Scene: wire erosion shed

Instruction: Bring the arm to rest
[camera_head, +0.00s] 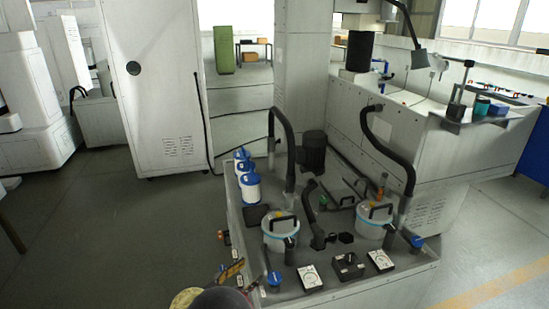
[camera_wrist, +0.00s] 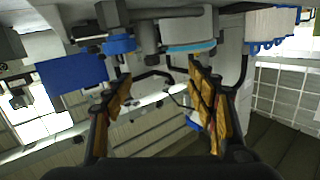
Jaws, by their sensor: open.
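My gripper (camera_head: 232,272) shows at the bottom edge of the head view, low and left of the front of the filter station (camera_head: 330,282). A yellowish finger pad and a dark rounded part of my arm show there. In the wrist view my gripper (camera_wrist: 158,88) is open. Its two dark fingers with worn yellow-brown pads stand wide apart, with nothing held between them. The wrist picture looks upside down. Most of my arm is out of the head view.
The station bears two clear buckets (camera_head: 281,234) (camera_head: 375,220), black hoses (camera_head: 289,150), white-and-blue filters (camera_head: 250,188), a blue knob (camera_head: 274,279) and small gauges (camera_head: 310,277). A tall white cabinet (camera_head: 155,90) stands behind left. The floor (camera_head: 90,230) at left is open.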

